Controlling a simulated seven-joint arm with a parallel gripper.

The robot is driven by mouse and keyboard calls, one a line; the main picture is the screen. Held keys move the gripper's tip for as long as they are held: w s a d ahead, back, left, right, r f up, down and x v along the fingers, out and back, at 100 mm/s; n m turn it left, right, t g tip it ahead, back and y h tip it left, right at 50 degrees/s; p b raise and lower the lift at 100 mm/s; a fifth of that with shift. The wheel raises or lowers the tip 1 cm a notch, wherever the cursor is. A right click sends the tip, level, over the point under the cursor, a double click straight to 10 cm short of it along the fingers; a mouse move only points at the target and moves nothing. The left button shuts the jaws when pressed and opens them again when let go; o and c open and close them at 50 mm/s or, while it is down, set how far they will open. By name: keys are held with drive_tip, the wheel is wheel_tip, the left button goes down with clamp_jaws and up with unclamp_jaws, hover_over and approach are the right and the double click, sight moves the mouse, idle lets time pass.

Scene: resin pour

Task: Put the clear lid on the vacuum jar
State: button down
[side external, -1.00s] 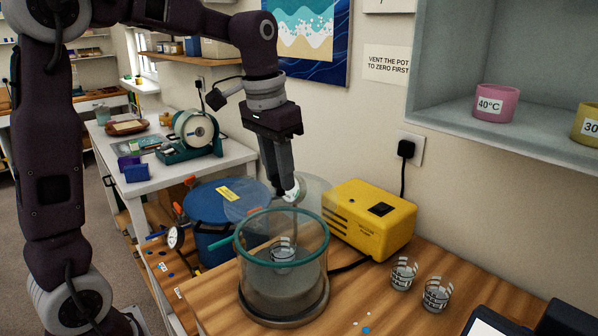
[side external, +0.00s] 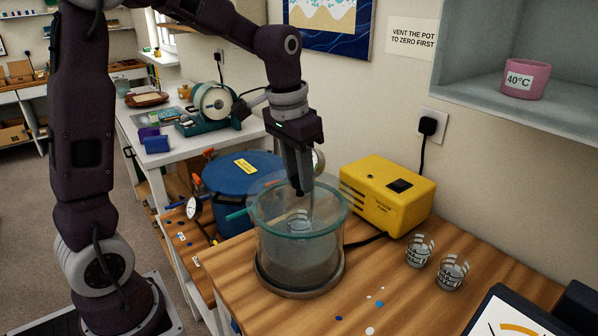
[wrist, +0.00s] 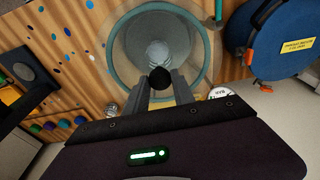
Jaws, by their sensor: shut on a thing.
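The vacuum jar (side external: 295,262) is a clear upright vessel with a teal rim and a side handle, on the wooden bench. A printed cup (side external: 298,221) stands inside it. The clear lid (side external: 272,187) is a see-through disc over the jar's mouth. I cannot tell whether it touches the rim or hovers just above it. My gripper (side external: 301,191) points down over the jar, shut on the lid's dark knob, which shows between the fingers (wrist: 159,88) in the wrist view (wrist: 159,77). There the jar's teal rim (wrist: 110,52) circles the fingertips; the lid's edge is hard to make out.
A yellow vacuum pump (side external: 385,197) stands right behind the jar, its hose reaching toward it. A blue pot (side external: 240,190) with a gauge stands to the left. Two printed cups (side external: 420,250) stand at right. Bench in front is mostly clear, with small coloured dots.

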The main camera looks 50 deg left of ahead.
drive_tip(key=shift+f, duration=0.45)
drive_tip(key=c, duration=1)
unclamp_jaws()
wheel_tip(320, 180, up, 8)
drive_tip(key=shift+f, duration=0.1)
